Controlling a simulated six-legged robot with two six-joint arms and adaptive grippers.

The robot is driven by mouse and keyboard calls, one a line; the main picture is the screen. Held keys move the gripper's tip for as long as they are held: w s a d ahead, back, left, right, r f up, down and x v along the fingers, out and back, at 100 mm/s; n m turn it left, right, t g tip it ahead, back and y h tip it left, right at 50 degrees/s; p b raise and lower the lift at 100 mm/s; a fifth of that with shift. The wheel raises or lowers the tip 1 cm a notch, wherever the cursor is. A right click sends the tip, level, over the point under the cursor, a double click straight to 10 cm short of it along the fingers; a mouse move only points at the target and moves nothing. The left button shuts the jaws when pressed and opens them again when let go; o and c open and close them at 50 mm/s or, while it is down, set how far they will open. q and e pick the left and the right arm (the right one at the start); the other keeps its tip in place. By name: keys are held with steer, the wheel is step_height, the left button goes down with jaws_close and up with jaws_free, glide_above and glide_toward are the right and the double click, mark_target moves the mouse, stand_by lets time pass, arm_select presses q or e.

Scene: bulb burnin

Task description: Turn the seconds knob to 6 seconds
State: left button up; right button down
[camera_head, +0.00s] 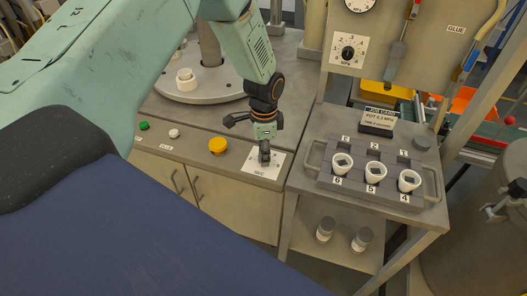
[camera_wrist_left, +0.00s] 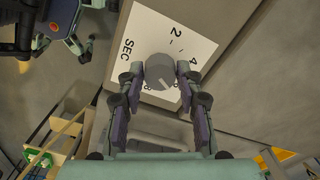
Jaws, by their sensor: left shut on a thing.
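The seconds knob (camera_wrist_left: 160,72) is a grey round cap on a white dial plate (camera_wrist_left: 146,22) lettered SEC, on the bench front. In the wrist view a light mark on its top points to the lower right of the picture. The numbers 2 and 4 are readable there; the 6 is not clear, near a finger. My left gripper (camera_wrist_left: 161,76) reaches down over the knob with one finger on each side, shut on it. In the head view my left gripper (camera_head: 264,154) stands over the SEC plate (camera_head: 258,171) and mostly hides the knob. My right gripper is not in view.
A yellow button (camera_head: 218,146), a white button (camera_head: 174,133) and a green button (camera_head: 144,125) line the bench left of the plate. A grey tray (camera_head: 326,174) with white cups stands to the right. A MPa dial (camera_head: 348,52) is on the panel behind.

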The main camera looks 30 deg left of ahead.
arm_select(q)
steer(key=shift+s, duration=0.1)
steer(key=o, duration=1.1)
steer(key=shift+w+d, duration=0.1)
steer(key=shift+w, duration=0.1)
steer(key=shift+o, duration=0.2)
steer(key=shift+s, duration=0.1)
steer(key=shift+r, duration=0.1)
step_height(320, 180, up, 12)
